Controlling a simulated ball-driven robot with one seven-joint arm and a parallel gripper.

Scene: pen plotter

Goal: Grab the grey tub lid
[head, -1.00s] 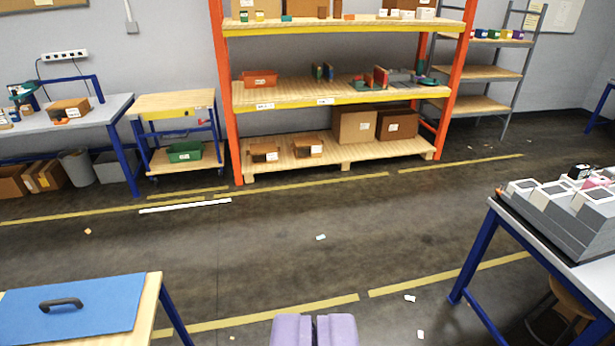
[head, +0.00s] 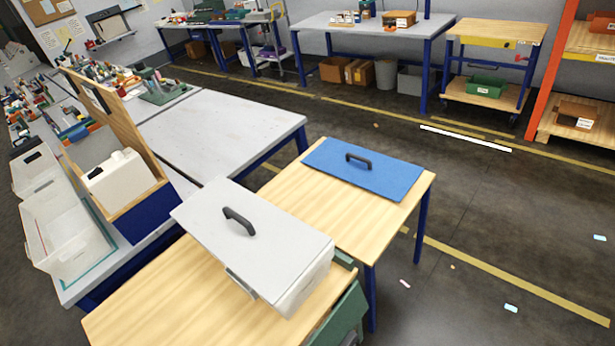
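The grey tub lid (head: 275,240) is a flat light-grey panel with a dark arched handle (head: 238,220) standing up from its top. It lies on a pale tub (head: 305,290), whose front side shows below it. The tub stands on a light wooden table (head: 150,312) in the lower middle of the head view. My gripper is not in this view, so its distance from the lid and its opening cannot be seen.
A blue panel with a dark handle (head: 390,176) lies on the wooden surface behind the lid. Green bins (head: 343,318) sit at the table's right edge. A wooden-sided holder with a white container (head: 120,180) and clear tubs (head: 65,235) stand left. Floor at right is mostly open.

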